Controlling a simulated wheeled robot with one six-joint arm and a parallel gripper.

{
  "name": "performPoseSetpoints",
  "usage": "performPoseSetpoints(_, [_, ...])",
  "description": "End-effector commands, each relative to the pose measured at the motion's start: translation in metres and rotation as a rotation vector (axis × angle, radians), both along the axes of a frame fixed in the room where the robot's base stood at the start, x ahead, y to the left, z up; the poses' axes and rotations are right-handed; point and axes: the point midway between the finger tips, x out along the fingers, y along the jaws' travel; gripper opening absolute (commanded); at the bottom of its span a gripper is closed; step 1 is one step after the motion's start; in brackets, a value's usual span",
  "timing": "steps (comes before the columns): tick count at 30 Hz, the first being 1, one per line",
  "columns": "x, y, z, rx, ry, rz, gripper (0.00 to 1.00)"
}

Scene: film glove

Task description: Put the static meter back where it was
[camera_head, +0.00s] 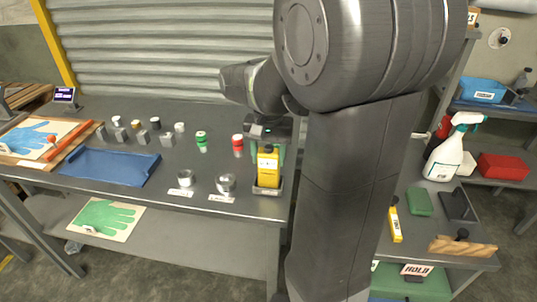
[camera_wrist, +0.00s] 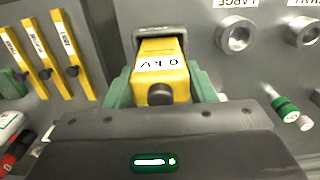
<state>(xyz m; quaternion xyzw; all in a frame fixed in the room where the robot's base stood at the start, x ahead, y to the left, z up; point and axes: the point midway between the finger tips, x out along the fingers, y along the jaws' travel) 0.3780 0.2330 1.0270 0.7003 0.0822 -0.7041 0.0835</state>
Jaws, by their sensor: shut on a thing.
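The static meter (camera_head: 268,168) is a yellow upright block with a white label, near the front right edge of the grey bench. In the wrist view the meter (camera_wrist: 165,82) shows a "0 kV" label and a dark round knob. My gripper (camera_head: 267,148) is above the meter, with its green fingers on either side, shut on it. The wrist view also shows my gripper (camera_wrist: 160,90) around the meter. The meter's lower end is at a small grey holder (camera_head: 268,191), which also shows in the wrist view (camera_wrist: 148,27). I cannot tell whether it rests fully on the holder's floor.
Two metal rings (camera_head: 226,183) with label cards lie left of the holder. Green (camera_head: 201,138) and red (camera_head: 238,141) capped pieces stand behind them. A blue tray (camera_head: 110,167) lies further left. Yellow tools (camera_wrist: 76,45) lie beyond the holder in the wrist view. A spray bottle (camera_head: 446,150) stands right.

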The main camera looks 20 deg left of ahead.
Motion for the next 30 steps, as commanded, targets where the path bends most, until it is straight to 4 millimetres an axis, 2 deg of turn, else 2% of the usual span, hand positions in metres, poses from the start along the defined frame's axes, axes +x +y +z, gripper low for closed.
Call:
performPoseSetpoints(8, [0.0,0.0,-0.002,0.0,0.0,0.0,0.1])
performPoseSetpoints(9, [0.0,0.0,-0.003,0.0,0.0,0.0,0.53])
performPoseSetpoints(12, [0.0,0.0,-0.002,0.0,0.0,0.0,0.72])
performPoseSetpoints(23, [0.0,0.0,0.003,0.001,-0.001,0.0,0.72])
performPoseSetpoints(26, [0.001,0.001,0.015,0.003,-0.003,0.0,0.72])
performPoseSetpoints(30, [0.001,0.001,0.044,0.004,-0.004,0.0,0.72])
